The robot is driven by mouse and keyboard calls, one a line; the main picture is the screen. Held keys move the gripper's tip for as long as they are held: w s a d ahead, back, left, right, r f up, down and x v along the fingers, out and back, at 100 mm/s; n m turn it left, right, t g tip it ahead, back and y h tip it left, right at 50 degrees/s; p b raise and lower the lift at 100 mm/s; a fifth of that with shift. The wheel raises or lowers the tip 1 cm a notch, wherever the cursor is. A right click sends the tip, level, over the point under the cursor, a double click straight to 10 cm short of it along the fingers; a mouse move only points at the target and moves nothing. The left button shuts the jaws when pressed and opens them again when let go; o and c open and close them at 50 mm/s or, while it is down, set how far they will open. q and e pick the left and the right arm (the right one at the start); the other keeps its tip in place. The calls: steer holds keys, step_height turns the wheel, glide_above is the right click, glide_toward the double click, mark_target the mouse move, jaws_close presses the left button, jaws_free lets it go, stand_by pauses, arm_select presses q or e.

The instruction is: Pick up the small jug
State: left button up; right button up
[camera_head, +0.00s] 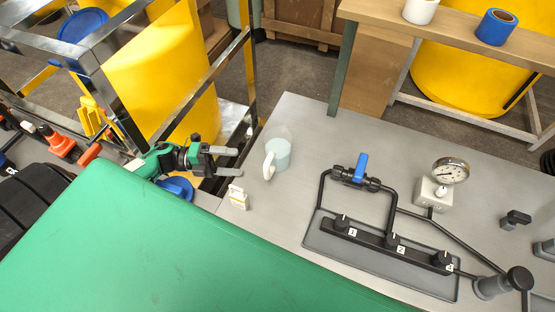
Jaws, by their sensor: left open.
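The small jug (279,155) is a pale blue-white cup with a white handle on its left side. It stands on the grey skid top near the left edge. My left gripper (232,161) comes in from the left with its grey fingers pointing at the jug. It is open and empty, a short gap to the left of the jug's handle. My right gripper is not in view.
A small white box (238,197) stands in front of the jug. To the right are a blue-handled valve (360,168), a pressure gauge (450,171) and a black manifold (385,240) with numbered knobs. A green surface (190,250) fills the front left. The metal frame (165,125) stands behind my arm.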

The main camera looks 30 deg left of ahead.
arm_select(q)
steer(key=p+x, duration=0.2)
steer(key=x, duration=0.6)
steer(key=shift+r, duration=0.15)
steer(key=p+x, duration=0.3)
steer(key=x, duration=0.1)
steer(key=shift+d, duration=0.35)
steer(key=shift+w+d, duration=0.15)
steer(key=shift+d, duration=0.15)
steer(key=shift+c, duration=0.3)
steer(key=c, duration=1)
steer(key=shift+r+b, duration=1.2)
steer(key=shift+r, duration=8.65)
